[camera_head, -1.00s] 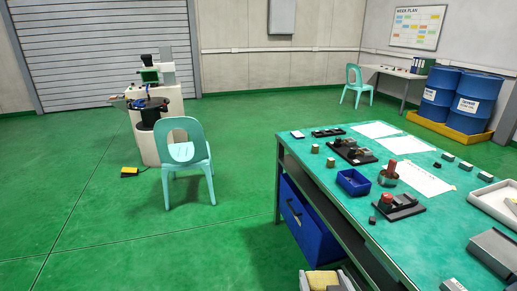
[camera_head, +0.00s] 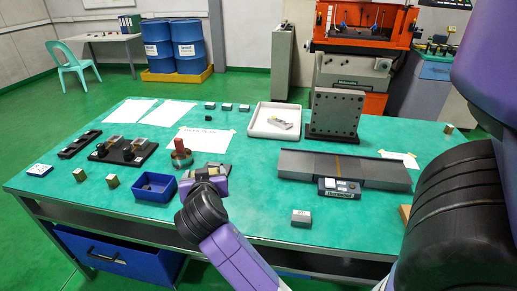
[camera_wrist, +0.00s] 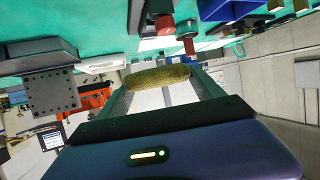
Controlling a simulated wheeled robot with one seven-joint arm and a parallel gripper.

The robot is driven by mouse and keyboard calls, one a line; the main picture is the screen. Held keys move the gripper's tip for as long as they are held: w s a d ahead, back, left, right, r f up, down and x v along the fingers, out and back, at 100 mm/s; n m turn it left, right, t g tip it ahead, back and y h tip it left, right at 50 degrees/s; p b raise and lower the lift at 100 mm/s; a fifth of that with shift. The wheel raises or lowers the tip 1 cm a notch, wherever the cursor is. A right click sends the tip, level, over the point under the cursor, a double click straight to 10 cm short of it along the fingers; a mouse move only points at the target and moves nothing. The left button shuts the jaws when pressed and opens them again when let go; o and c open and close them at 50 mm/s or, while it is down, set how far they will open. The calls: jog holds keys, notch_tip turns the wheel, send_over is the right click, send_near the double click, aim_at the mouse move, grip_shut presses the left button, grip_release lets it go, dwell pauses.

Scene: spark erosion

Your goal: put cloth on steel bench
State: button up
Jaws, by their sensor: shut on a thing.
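In the wrist view the cloth (camera_wrist: 158,77) is a mottled yellow-brown, rolled bundle. My gripper (camera_wrist: 160,82) is shut on it, with the cloth across the fingertips. In the head view my gripper (camera_head: 208,176) is mostly hidden behind my own wrist, near the bench's front side, and the cloth cannot be made out there. The bench (camera_head: 250,215) has a teal top on a grey metal frame with a blue drawer below. I cannot tell from the wrist view how far the cloth is from the top.
A blue tray (camera_head: 155,187), a red-handled part (camera_head: 180,153) and black fixtures (camera_head: 123,150) stand near my gripper. A white tray (camera_head: 273,121), an upright drilled plate (camera_head: 334,113) and a long grey block (camera_head: 343,169) lie farther right. The front-middle top is mostly clear.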

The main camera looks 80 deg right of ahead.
aim_at(243, 206)
jog(key=s+d+r+m+g+h, duration=0.1)
jog(key=s+d+r+m+g, duration=0.35)
jog(key=s+d, duration=0.3)
jog(key=shift+g, duration=0.25)
jog(key=f, duration=2)
jog(key=shift+s+a+f, duration=0.15)
jog(key=shift+s+a, duration=0.15)
jog(key=shift+s, duration=0.05)
jog(key=shift+f, duration=0.15)
jog(key=o, duration=1.3)
